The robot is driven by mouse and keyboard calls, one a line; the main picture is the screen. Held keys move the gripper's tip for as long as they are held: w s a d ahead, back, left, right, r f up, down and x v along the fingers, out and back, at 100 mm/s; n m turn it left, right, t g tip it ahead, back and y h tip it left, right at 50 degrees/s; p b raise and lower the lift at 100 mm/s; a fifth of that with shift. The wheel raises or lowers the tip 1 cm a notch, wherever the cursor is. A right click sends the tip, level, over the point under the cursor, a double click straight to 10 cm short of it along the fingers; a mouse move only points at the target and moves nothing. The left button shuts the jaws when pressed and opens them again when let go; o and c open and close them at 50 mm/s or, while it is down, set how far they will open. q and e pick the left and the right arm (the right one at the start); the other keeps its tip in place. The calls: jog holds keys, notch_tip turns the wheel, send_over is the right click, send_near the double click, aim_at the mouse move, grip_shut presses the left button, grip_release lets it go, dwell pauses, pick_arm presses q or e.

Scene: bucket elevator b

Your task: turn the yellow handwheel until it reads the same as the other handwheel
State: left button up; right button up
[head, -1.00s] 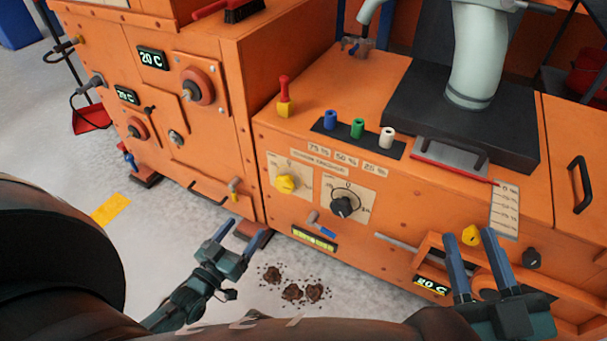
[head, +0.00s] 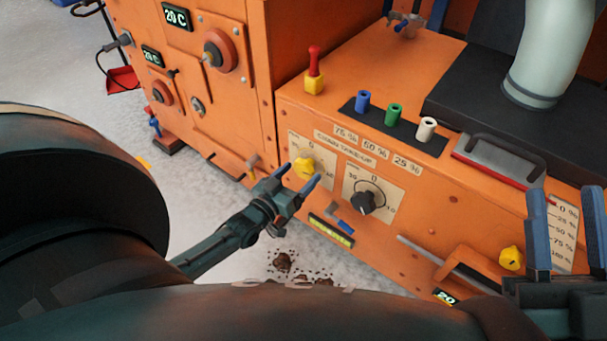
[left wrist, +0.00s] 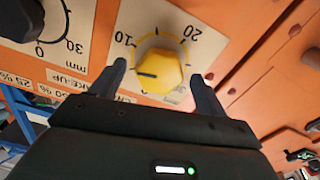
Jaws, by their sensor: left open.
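The yellow handwheel (head: 304,168) sits on a pale dial plate on the orange machine front. It also shows in the left wrist view (left wrist: 160,66), its dark pointer line pointing left, below the 10 mark. My left gripper (head: 298,177) is open, its fingers reaching toward either side of the yellow handwheel; contact cannot be told. The black handwheel (head: 363,203) is on the plate to its right; its exact reading is too small to tell. It is partly cut off in the left wrist view (left wrist: 14,98). My right gripper (head: 565,195) is open, at the lower right.
A red-and-yellow lever (head: 314,72) and blue, green and white pegs (head: 394,115) stand on the ledge above. Another yellow knob (head: 511,258) is near my right gripper. Dark dirt (head: 282,262) lies on the floor.

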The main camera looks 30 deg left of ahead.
pick_arm(q)
jog(key=shift+w+d+b, duration=0.1)
jog(key=shift+w+b, duration=0.2)
jog(key=shift+w, duration=1)
pick_arm(e)
jog(key=shift+s+r+n+y, duration=0.1)
jog(key=shift+r+n+y, duration=0.6)
jog(key=shift+y, duration=0.1)
pick_arm(q)
jog(key=shift+c, duration=0.3)
jog(key=c, duration=0.9)
